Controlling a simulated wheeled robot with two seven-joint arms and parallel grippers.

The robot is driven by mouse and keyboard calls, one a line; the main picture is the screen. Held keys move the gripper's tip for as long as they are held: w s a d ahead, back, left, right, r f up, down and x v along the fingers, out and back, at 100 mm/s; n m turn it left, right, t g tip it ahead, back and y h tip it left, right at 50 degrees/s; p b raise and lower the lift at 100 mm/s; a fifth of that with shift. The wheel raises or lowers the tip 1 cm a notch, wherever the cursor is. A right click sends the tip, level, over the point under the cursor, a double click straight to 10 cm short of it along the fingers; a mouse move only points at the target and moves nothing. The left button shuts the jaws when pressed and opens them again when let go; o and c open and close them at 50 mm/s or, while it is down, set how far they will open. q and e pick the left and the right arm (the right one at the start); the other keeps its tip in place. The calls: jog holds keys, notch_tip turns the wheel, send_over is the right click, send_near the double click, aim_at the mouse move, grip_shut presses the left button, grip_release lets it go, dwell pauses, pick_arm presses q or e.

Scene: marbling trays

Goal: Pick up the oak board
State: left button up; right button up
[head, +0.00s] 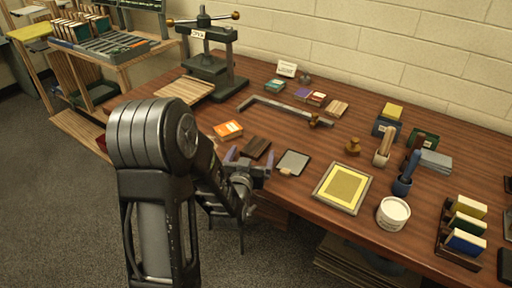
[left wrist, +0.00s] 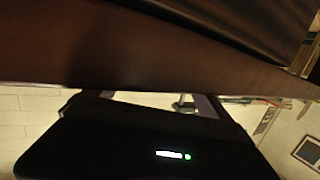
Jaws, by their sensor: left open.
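My left gripper (head: 249,162) is open and empty at the front edge of the table, its fingers beside a dark brown block (head: 256,147). In the left wrist view the open fingers (left wrist: 152,98) show with nothing between them, close to the dark table edge (left wrist: 150,60). A small tan wooden board (head: 338,107) lies at the back of the table, and a larger pale slatted board (head: 185,90) lies at the left end by the press. I cannot tell which one is the oak board. My right gripper is not in view.
A black press (head: 212,65) stands at the back left.

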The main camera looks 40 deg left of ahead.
aim_at(255, 149)
pick_arm(q)
jog(key=x, duration=0.2)
jog(key=shift+w+a, duration=0.15)
jog(key=shift+w, duration=0.2)
jog(key=shift+c, duration=0.2)
jog(key=c, duration=1.7)
